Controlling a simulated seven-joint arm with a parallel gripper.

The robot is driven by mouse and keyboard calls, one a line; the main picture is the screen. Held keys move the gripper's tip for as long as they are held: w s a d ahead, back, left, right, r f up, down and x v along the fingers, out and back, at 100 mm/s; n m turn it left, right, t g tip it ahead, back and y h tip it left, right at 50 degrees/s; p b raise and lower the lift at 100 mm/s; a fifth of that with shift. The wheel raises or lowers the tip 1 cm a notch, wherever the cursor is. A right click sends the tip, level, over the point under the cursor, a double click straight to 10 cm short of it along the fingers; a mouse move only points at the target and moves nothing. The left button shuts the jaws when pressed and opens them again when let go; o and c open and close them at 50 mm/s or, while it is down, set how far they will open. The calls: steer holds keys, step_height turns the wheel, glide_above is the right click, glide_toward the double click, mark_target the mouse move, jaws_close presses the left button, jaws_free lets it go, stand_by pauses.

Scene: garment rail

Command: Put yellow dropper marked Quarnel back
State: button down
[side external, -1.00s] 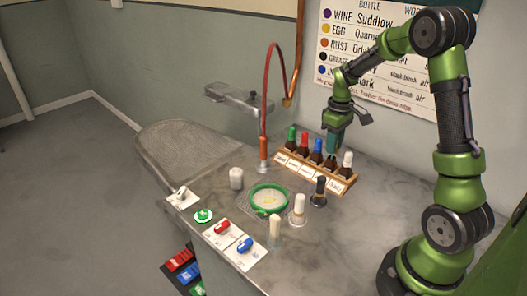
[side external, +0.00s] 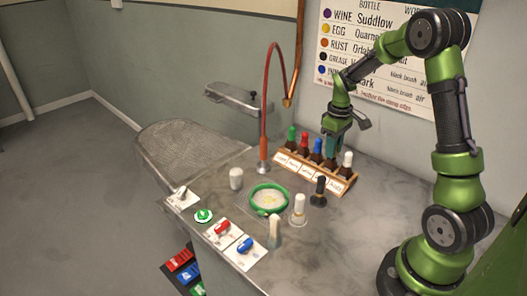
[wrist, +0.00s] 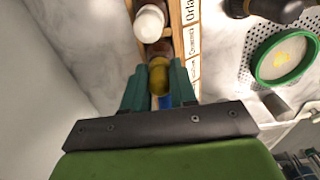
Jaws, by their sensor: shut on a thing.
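My gripper (side external: 333,152) points down over the wooden bottle rack (side external: 343,186), between the blue-topped and white-topped bottles. In the wrist view its teal fingers (wrist: 159,88) are shut on the yellow dropper (wrist: 159,76). A brown bottle (wrist: 155,48) shows right beside the dropper's end, in the rack. I cannot tell whether the dropper is seated in it. In the side view the fingers hide the yellow dropper. The Quarnel name shows beside a yellow dot on the wall chart (side external: 326,29).
The white-topped bottle (side external: 347,160) stands close on one side, the blue-topped bottle (side external: 317,148) on the other. Red-topped (side external: 304,141) and green-topped (side external: 291,135) bottles stand farther left. A black-topped bottle (side external: 319,190), a green-rimmed dish (side external: 269,186) and a red hose (side external: 265,110) are nearby.

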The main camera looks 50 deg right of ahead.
steer(key=shift+f, duration=0.2)
steer(key=c, duration=0.8)
jaws_free()
steer(key=shift+r, duration=3.8)
